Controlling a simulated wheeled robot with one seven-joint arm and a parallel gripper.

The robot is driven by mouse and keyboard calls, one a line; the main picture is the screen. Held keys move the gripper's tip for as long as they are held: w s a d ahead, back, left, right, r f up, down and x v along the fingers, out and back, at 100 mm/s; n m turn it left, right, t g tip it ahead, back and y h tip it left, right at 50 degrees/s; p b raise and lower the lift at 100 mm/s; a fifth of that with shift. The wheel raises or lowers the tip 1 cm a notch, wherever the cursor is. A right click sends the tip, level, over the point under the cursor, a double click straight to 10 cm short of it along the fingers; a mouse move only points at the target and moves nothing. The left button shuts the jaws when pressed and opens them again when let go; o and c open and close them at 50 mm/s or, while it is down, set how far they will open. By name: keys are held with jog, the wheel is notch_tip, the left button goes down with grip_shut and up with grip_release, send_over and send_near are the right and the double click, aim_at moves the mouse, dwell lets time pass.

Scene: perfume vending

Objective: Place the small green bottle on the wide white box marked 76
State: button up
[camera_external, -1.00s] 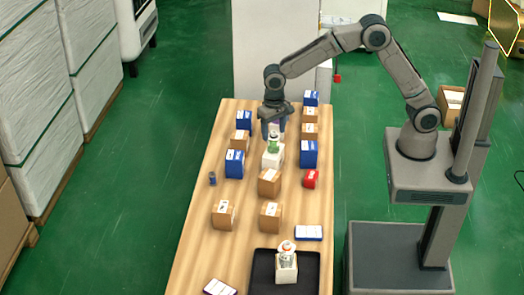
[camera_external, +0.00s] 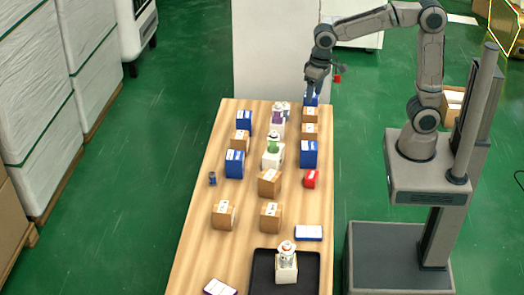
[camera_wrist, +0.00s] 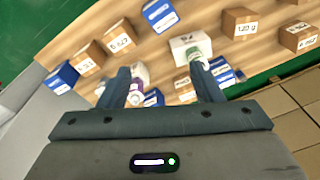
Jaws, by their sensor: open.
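In the wrist view, the green bottle (camera_wrist: 197,56) and the white box (camera_wrist: 184,42) appear beyond my right finger; the box's mark is too small to read. My gripper (camera_external: 312,93) is at the far right corner of the table, above a blue box, apart from the bottle. In the wrist view, my gripper (camera_wrist: 162,80) has its fingers wide apart, with nothing held between them.
A purple-topped bottle (camera_external: 278,115) stands behind the green one. A black tray (camera_external: 260,284) at the front holds a white box with an orange-topped bottle.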

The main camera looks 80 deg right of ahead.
jog(key=s+d+f+n+t, duration=0.1)
jog(key=s+d+f+n, duration=0.2)
jog(key=s, duration=1.4)
jog(key=shift+f+n+t, duration=0.15)
jog(key=shift+n+t, duration=0.15)
jog(key=shift+n, duration=0.7)
